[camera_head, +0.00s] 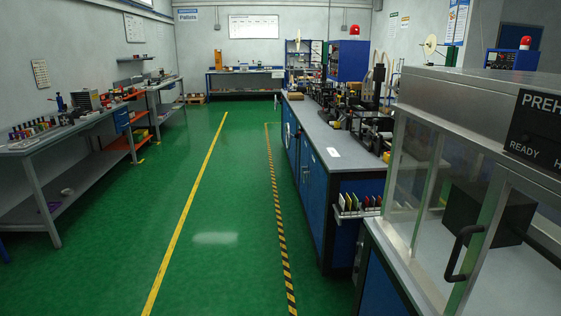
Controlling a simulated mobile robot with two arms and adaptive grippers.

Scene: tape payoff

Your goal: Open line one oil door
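No door in view is readably marked as the line one oil door. A glass-walled cabinet (478,70) with a metal frame and a partly cut-off sign starting "PREH" stands close at the right. Its glass front has a black handle (464,253) and looks shut. A dark box (487,213) shows behind the glass. Blue panels (313,192) run along the side of the long bench at the centre; they look shut, and any labels are too small to read. Neither of my grippers is in view.
The green floor (215,239) is clear between the left workbench (42,144) and the long bench (333,132). Yellow and striped floor lines run along this aisle. A rack of coloured cards (359,207) sticks out from the long bench's near end. Another bench (228,72) stands at the far wall.

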